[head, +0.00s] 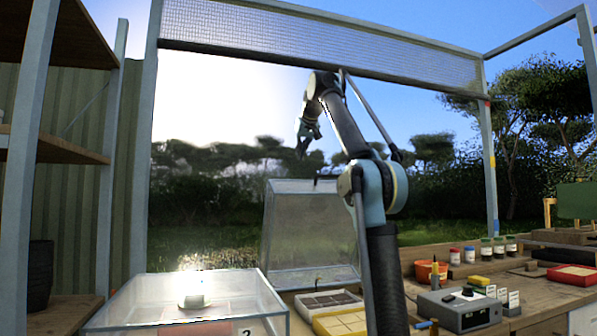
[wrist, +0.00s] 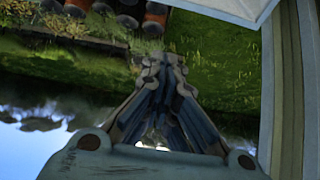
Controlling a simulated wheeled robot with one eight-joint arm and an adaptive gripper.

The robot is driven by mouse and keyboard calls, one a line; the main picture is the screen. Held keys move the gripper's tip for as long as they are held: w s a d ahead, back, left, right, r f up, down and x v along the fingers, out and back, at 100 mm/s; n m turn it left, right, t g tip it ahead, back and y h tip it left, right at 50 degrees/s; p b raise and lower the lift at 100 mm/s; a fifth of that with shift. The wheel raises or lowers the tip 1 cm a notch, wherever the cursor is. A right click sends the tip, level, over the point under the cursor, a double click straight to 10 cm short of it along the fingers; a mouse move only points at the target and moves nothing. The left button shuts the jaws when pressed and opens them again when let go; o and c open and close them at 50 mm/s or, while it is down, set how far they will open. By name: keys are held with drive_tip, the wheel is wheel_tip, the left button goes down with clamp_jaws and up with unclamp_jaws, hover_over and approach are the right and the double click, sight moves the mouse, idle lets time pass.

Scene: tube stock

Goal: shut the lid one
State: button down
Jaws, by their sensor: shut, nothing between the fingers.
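A clear glass lid (head: 313,230) with pale edges stands raised, nearly upright, behind the bench in the middle of the head view. I see no number on it, so I cannot tell if it is lid one. A clear glass box (head: 110,312) at the lower left bears a mark like a 2 on its front. Its top looks flat and shut. My gripper (head: 301,150) is high in the air above and apart from the raised lid, pointing down. In the wrist view my gripper (wrist: 164,62) has its fingers together, with nothing between them.
A grey tray (head: 325,299) and a yellow tray (head: 341,325) lie in front of the raised lid. A grey device (head: 459,312), an orange pot (head: 423,272) and several jars stand on the right bench. A mesh panel (head: 330,37) spans overhead. Shelves are at left.

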drive_tip(key=shift+w+a+f, duration=0.35)
drive_tip(key=shift+w+f, duration=0.15)
drive_tip(key=shift+f, duration=0.9)
drive_tip(key=shift+w+a+f, duration=0.4)
drive_tip(key=shift+w+f, duration=0.1)
drive_tip(key=shift+f, duration=0.95)
drive_tip(key=shift+w+a+f, duration=0.35)
drive_tip(key=shift+w+f, duration=0.15)
drive_tip(key=shift+f, duration=0.9)
